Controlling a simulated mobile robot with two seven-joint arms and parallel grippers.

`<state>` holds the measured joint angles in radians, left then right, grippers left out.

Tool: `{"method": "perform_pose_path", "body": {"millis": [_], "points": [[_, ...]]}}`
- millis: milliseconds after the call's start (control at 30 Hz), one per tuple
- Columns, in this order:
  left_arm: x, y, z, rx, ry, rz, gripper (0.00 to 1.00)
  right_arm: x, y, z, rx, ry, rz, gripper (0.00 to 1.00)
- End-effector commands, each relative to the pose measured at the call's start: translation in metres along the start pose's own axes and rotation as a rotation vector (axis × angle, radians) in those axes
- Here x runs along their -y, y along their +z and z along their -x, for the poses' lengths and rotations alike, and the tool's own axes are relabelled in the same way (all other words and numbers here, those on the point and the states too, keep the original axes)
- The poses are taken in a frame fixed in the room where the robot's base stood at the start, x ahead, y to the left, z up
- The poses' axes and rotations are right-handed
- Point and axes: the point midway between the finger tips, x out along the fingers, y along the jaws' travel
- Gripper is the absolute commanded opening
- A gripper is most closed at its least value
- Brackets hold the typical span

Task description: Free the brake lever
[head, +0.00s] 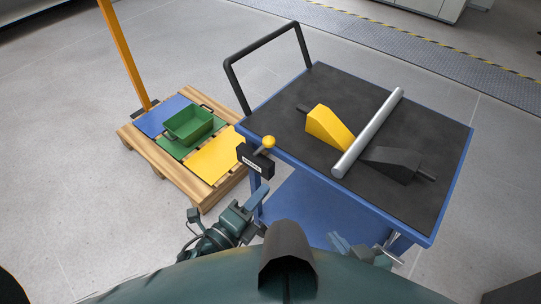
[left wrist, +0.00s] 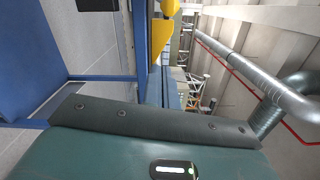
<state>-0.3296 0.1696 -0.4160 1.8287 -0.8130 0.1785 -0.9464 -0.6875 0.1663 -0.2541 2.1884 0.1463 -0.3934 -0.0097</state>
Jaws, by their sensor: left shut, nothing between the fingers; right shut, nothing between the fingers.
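The brake lever (head: 264,145) has a yellow ball knob and a short rod. It stands at a labelled black block (head: 254,163) on the near left corner of the blue cart (head: 431,215). My left gripper (head: 257,194) is shut and empty, just below the block in the head view and apart from the knob. My right gripper (head: 337,240) is shut and empty, low by the cart's near edge. A yellow wedge (head: 330,126) and a dark wedge (head: 390,162) sit on the cart top, either side of a grey roller (head: 368,133). In the left wrist view, yellow parts (left wrist: 161,36) show at the top.
A wooden pallet (head: 160,163) left of the cart carries coloured sheets and a green bin (head: 190,125). An orange post (head: 125,52) rises from it. The cart's black push handle (head: 262,43) stands between pallet and cart top. Floor to the left is clear.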

Motion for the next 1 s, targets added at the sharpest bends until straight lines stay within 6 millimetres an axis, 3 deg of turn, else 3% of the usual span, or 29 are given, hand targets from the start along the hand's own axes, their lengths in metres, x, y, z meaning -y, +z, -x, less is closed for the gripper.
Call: {"method": "perform_pose_path", "body": {"millis": [400, 633, 1000], "points": [[0.002, 0.0, -0.088, 0.0, -0.002, 0.001, 0.0, -0.001, 0.001, 0.001, 0.01, 0.004, 0.007, 0.0], [0.002, 0.032, -0.093, -0.001, 0.0, -0.002, 0.0, 0.0, -0.005, 0.003, 0.012, 0.01, 0.021, 0.0], [0.0, 0.039, -0.094, 0.0, 0.0, 0.001, 0.0, 0.0, -0.005, 0.003, 0.011, 0.01, 0.025, 0.0]]}}
